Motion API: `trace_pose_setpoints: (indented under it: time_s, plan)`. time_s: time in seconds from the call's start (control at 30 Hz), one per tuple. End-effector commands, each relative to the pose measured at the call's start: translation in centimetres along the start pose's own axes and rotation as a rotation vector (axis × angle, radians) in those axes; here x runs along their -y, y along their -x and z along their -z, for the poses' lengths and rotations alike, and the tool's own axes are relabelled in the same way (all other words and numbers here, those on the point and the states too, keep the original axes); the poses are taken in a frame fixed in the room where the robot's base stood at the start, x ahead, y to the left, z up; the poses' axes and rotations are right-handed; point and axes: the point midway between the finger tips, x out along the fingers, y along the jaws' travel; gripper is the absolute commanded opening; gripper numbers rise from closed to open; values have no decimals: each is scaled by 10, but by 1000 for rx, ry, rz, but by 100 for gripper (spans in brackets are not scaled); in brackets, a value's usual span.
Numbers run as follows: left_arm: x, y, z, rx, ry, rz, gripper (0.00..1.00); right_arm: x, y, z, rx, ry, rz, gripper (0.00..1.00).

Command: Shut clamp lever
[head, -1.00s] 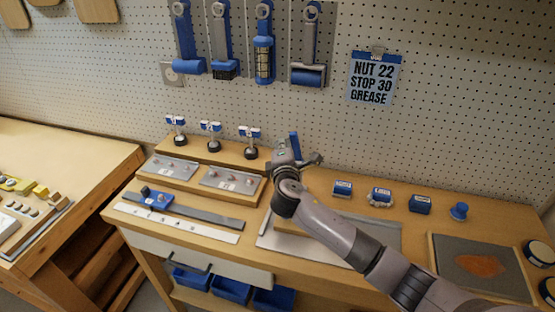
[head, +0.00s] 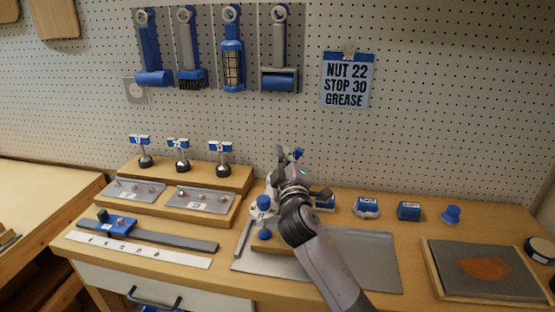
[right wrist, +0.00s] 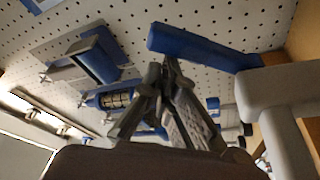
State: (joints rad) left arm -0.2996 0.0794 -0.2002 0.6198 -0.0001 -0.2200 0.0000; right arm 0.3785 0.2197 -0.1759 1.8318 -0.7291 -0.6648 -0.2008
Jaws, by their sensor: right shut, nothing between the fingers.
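The clamp lever shows as a blue bar (right wrist: 200,46) in the right wrist view, just beyond my right fingertips. In the head view only a small blue part (head: 298,153) shows behind my right gripper (head: 283,152). In the right wrist view my right gripper (right wrist: 167,65) is shut with its tips together and empty, close to the bar's left end; I cannot tell whether they touch. The clamp's pale body with blue knobs (head: 262,204) stands on a wooden block left of my arm, partly hidden by it. My left gripper is out of view.
A grey mat (head: 372,262) lies under the clamp block. Numbered posts (head: 182,158) and grey plates (head: 198,200) stand to the left. Small blue-labelled items (head: 409,211) stand to the right, beside a framed tray (head: 435,265). Tools hang on the pegboard (head: 420,120).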

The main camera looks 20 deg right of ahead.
Motion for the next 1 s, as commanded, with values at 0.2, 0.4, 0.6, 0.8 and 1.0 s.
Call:
trace_pose_setpoints:
  time_s: [0.2,0.4,0.6,0.8,1.0]
  plan:
    - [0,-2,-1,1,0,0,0,-2,3,-10,1,2,1,0]
    - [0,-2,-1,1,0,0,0,-2,5,-14,2,4,1,0]
    - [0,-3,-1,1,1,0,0,-2,5,-16,5,5,2,0]
    - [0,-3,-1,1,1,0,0,-2,5,-17,7,6,3,0]
    - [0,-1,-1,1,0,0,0,-2,4,-17,9,6,4,0]
